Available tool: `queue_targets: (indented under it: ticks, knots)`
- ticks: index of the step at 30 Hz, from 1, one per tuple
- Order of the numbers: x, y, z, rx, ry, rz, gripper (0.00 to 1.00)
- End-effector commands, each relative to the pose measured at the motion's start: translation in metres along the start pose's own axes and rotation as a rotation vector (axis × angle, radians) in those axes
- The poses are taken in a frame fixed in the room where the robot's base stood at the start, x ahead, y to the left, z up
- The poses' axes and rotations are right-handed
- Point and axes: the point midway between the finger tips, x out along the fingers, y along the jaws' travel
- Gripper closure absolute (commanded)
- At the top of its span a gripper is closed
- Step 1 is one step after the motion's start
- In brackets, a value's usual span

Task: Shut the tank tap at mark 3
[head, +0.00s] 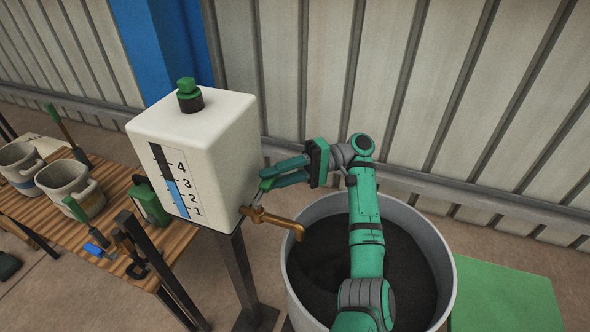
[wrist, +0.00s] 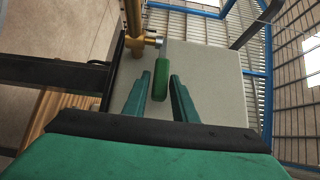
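The white tank (head: 195,150) stands on a dark metal stand, with a green-and-black cap on top. Its front gauge (head: 176,182) has marks 1 to 4, and the blue column ends at about mark 3. The brass tap (head: 272,218) comes out low on the tank's right side. In the wrist view the tap (wrist: 136,44) has a metal lever with a green handle (wrist: 160,84). My gripper (head: 268,179) is at this handle. In the wrist view my gripper's fingers (wrist: 160,76) are open, one on each side of the handle, with visible gaps.
A large grey barrel (head: 440,255) with a dark inside stands under the spout, below my arm. A wooden slatted table (head: 112,205) at left holds mugs and tools. A ribbed wall with a rail is behind. A green mat (head: 505,298) lies at right.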

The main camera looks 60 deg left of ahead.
Motion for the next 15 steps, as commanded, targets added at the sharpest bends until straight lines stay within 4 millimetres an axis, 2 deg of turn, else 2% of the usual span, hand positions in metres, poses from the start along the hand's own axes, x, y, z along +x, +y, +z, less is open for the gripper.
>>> queue_targets:
  ticks: [3,9,15]
  knots:
    - [-0.02,-0.001,0.002,0.004,0.009,0.003,0.75]
    - [-0.044,0.0,0.002,0.005,0.01,0.004,0.75]
    - [-0.058,0.0,0.001,0.004,0.003,0.002,0.75]
